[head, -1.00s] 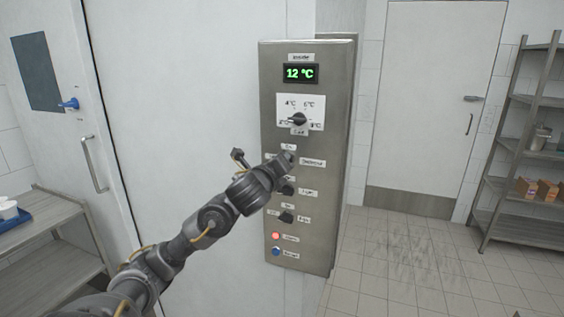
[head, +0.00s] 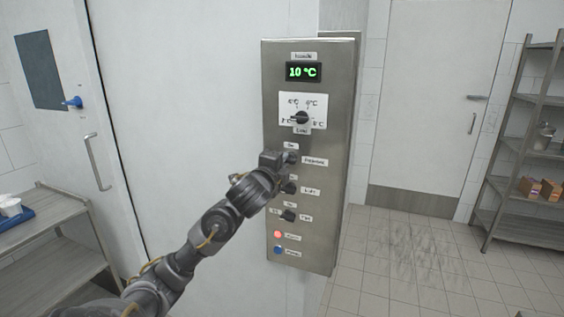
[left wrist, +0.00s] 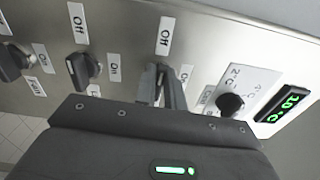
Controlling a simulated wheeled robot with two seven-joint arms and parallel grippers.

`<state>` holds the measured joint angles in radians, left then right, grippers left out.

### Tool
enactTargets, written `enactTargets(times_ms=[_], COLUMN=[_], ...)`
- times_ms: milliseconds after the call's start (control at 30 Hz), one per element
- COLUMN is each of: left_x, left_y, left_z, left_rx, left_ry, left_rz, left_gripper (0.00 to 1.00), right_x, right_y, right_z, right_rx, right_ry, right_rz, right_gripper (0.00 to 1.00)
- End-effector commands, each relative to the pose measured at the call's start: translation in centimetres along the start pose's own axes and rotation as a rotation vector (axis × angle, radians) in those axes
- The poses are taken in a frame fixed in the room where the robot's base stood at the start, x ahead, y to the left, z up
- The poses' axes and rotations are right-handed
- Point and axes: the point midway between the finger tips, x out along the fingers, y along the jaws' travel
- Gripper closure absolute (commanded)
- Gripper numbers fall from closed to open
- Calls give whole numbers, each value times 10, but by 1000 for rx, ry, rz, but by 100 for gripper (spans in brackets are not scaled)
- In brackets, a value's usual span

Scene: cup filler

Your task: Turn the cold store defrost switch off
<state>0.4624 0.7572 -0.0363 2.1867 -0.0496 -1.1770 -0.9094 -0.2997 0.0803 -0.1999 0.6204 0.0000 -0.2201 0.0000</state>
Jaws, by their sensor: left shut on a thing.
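The steel control panel (head: 330,225) stands on the wall in the middle of the head view. The defrost switch is the upper of its rotary switches, beside the Defrost label (head: 315,161). My left gripper (head: 289,158) is at this switch, its jaws shut on the knob. In the left wrist view the two fingers (left wrist: 163,84) reach the panel between the Off label (left wrist: 165,36) and an On label (left wrist: 185,73). The fingers mostly hide the knob, so I cannot tell exactly where it points. My right gripper is not in view.
Above are a temperature dial (head: 302,118) and a green display (head: 303,72) reading 10 °C. Below are the light switch (head: 290,188), the fan switch (head: 288,215), a red lamp (head: 278,234) and a blue button (head: 278,250). Shelves (head: 525,150) stand far right.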

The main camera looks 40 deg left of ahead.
Motion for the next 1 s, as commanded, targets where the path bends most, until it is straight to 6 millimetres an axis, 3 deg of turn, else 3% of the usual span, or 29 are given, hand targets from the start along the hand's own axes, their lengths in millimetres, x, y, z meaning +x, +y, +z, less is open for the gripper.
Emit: enactTargets(times_ms=[733,767,900,1000], left_x=[0,0,0,0], left_y=[2,2,2,1], left_z=[0,0,0,0], left_rx=[-84,-84,-83,-83], left_ry=[0,0,0,0], left_rz=[2,2,1,1], left_gripper=[100,86,68,67], right_x=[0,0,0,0], right_y=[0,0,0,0], right_z=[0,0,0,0], right_rx=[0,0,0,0], right_ry=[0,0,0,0], right_rz=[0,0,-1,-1], right_gripper=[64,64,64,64])
